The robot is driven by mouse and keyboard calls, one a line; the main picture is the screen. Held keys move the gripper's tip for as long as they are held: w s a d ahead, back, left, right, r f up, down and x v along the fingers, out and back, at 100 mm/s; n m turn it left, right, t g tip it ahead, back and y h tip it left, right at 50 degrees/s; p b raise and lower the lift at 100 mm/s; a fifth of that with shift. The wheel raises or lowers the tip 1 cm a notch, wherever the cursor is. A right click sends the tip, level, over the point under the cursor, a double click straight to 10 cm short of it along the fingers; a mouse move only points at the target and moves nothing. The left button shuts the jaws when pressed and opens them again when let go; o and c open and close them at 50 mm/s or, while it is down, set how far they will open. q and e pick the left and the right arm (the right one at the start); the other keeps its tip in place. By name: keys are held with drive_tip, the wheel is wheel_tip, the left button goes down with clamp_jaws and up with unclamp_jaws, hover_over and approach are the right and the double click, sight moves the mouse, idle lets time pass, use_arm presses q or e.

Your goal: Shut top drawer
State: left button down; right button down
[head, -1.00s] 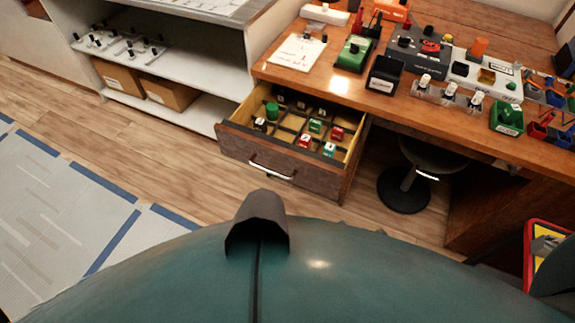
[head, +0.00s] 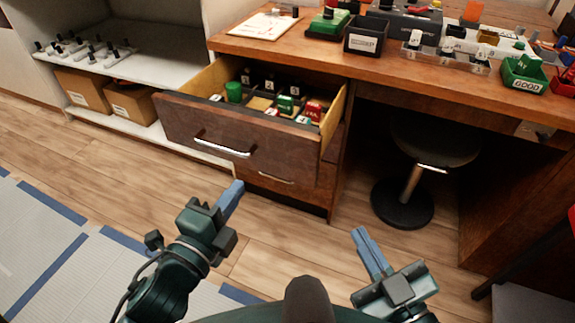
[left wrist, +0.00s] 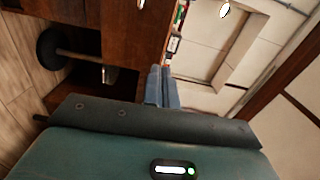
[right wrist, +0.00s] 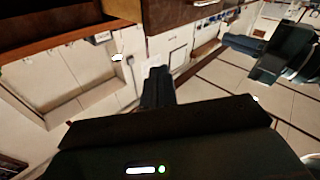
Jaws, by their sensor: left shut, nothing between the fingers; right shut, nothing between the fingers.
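The top drawer (head: 240,146) of the wooden desk is pulled out, with a silver handle (head: 222,148) on its dark front. Inside lie several small coloured and black parts. My left gripper (head: 231,198) is shut and empty, in front of and below the drawer front, apart from it. My right gripper (head: 364,247) is shut and empty, further right in front of the desk. The left fingers also show in the left wrist view (left wrist: 162,88), and the right fingers in the right wrist view (right wrist: 158,86). Neither touches the drawer.
A lower drawer with its own handle (head: 276,178) sits shut beneath. A round stool (head: 432,145) stands under the desk at right. Trays and devices crowd the desktop (head: 300,50). A white shelf (head: 160,72) with cardboard boxes (head: 133,104) is at left. The floor before the drawer is clear.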

sight(277, 135)
use_arm(q)
drive_tip(key=b+x, duration=0.2)
drive_tip(key=x, duration=1.1)
drive_tip(key=shift+f, duration=0.1)
drive_tip(key=shift+w+d, duration=0.2)
drive_tip(key=shift+w, duration=0.25)
use_arm(e)
drive_tip(key=shift+a+r+t+y, duration=0.1)
drive_tip(key=shift+a+t+y, duration=0.15)
drive_tip(key=shift+t+y, duration=0.05)
use_arm(q)
drive_tip(key=shift+w, duration=0.1)
